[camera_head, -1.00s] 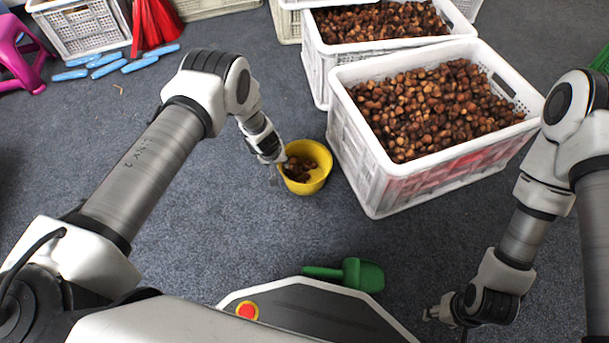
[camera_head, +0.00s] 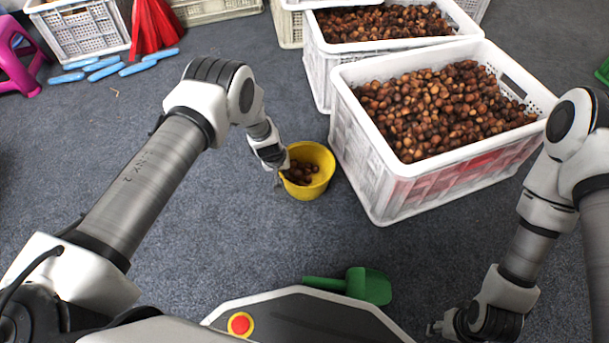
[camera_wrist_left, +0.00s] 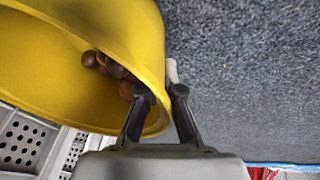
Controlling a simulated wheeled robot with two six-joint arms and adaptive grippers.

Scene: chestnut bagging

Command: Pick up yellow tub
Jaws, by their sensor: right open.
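The yellow tub (camera_head: 322,182) stands on the grey floor left of the front crate, with several chestnuts (camera_head: 300,172) in it. In the left wrist view the tub (camera_wrist_left: 90,30) fills the upper left, some chestnuts (camera_wrist_left: 110,66) inside. My left gripper (camera_head: 278,172) is at the tub's left side. In the wrist view its fingers (camera_wrist_left: 161,92) straddle the tub wall, one inside and one outside, closed on it near the rim. My right gripper (camera_head: 432,328) is open and empty, low at the right, away from the tub.
A white crate (camera_head: 378,200) full of chestnuts stands close right of the tub, with another crate (camera_head: 317,70) behind it. A green scoop (camera_head: 368,286) lies on the floor in front of my base. Blue objects (camera_head: 104,72) and a purple stool (camera_head: 22,62) are far left.

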